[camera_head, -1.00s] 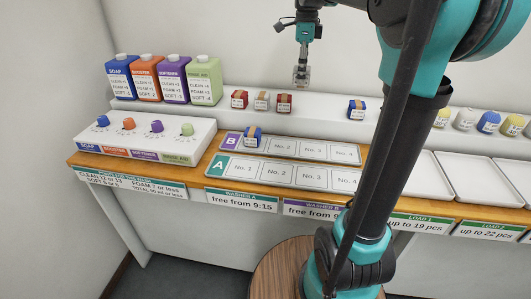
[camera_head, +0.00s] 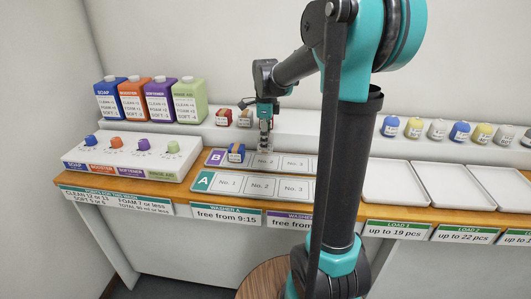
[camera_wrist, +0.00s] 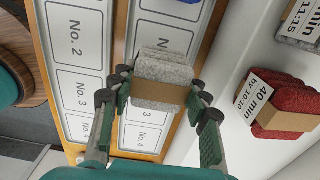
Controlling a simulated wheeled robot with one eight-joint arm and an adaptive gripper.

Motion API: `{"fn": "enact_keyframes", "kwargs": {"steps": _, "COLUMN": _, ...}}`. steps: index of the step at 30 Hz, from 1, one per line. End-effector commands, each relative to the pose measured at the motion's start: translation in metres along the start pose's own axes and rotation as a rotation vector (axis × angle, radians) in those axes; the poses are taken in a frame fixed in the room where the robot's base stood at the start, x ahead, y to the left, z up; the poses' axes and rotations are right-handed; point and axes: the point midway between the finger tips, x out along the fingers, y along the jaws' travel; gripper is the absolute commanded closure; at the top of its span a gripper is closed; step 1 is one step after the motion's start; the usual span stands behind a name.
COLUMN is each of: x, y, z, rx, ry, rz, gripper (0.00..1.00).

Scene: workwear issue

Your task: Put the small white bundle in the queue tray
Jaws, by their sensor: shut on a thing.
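My gripper (camera_head: 265,143) is shut on a small white bundle (camera_wrist: 168,70), light grey-white and folded with a tan band, in the wrist view. The queue trays are two pale strips with numbered slots, tray B (camera_head: 318,163) behind and tray A (camera_head: 265,187) in front. The held bundle is over tray B, around slot No. 2 in the head view. I cannot tell whether it touches the tray. A blue bundle (camera_head: 236,153) sits on tray B at slot No. 1, just left of my gripper.
On the shelf behind are a red bundle (camera_head: 223,117), another pale bundle (camera_head: 245,119) and a tagged red bundle (camera_wrist: 290,107). Soap bottles (camera_head: 112,100) and a dial panel (camera_head: 130,152) stand left. Empty white load trays (camera_head: 397,180) lie right. My arm hides the trays' right ends.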

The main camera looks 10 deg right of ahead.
Motion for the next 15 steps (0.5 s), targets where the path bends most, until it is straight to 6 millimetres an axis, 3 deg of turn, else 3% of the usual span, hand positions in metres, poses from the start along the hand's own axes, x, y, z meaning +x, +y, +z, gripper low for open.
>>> {"fn": "enact_keyframes", "kwargs": {"steps": 15, "x": 0.052, "y": 0.000, "z": 0.000, "rx": 0.000, "ry": 0.000, "rz": 0.000, "gripper": 0.83}}
